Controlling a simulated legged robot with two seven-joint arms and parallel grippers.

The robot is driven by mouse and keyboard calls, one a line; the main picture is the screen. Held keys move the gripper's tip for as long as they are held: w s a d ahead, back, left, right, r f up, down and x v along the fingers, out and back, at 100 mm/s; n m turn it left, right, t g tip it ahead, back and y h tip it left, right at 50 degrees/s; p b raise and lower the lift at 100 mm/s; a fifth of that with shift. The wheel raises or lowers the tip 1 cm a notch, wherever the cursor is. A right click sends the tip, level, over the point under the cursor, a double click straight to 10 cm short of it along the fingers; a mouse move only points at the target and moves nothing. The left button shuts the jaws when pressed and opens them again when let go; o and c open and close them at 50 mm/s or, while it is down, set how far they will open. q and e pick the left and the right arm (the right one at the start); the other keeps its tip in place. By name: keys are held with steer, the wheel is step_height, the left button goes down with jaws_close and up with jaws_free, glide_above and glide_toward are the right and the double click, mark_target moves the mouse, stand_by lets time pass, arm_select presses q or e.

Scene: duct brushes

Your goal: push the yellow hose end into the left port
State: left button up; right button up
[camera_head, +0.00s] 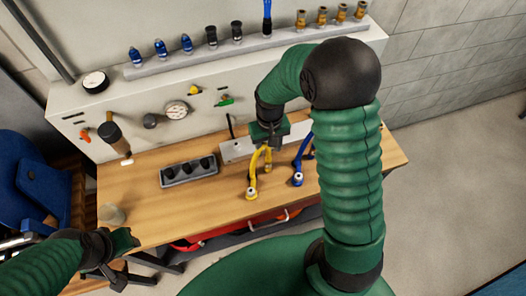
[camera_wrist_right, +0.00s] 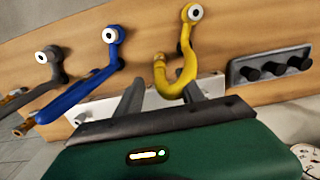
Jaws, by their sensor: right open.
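The yellow hose (camera_head: 253,176) stands on the wooden bench, its lower end a round fitting with a white centre. In the right wrist view the yellow hose (camera_wrist_right: 187,68) curls into a hook, with its free end between the fingers' directions. My right gripper (camera_head: 271,146) is open over the hose's upper part; its fingers (camera_wrist_right: 163,88) lie either side of the hook, and I cannot tell whether they touch it. A pale block (camera_head: 236,151) sits behind, partly hidden by the gripper; its left port cannot be made out. My left gripper (camera_head: 118,262) is low at the left, away from the hose.
A blue hose (camera_head: 299,168) stands right of the yellow one. A dark tray with black knobs (camera_head: 189,171) lies to the left. A glass jar (camera_head: 111,214) is near the bench's left front corner. The bench front between tray and jar is clear.

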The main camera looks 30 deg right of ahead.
mark_target(268, 161)
steer(key=shift+s+a+r, duration=0.1)
steer(key=shift+s+r, duration=0.2)
steer(key=shift+s, duration=0.35)
steer(key=f+b, duration=0.1)
steer(key=w+f+b, duration=0.1)
steer(key=f, duration=0.2)
steer(key=shift+w+b, duration=0.3)
steer(key=shift+b, duration=0.1)
steer(key=f+b, duration=0.2)
steer(key=f, duration=0.1)
steer(key=f+b, duration=0.2)
steer(key=shift+s, duration=0.35)
steer(key=shift+w+f, duration=0.2)
steer(key=shift+f, duration=0.15)
arm_select(q)
steer(key=s+x, duration=0.1)
steer(key=x, duration=0.5)
steer(key=shift+s+f, duration=0.4)
steer(key=shift+f, duration=0.1)
steer(key=shift+s+r, duration=0.1)
steer(key=shift+s, duration=0.05)
arm_select(e)
steer(key=shift+s+r, duration=0.1)
steer(key=shift+s, duration=0.1)
arm_select(q)
steer(key=shift+r, duration=0.1)
arm_select(e)
steer(key=shift+w, duration=0.1)
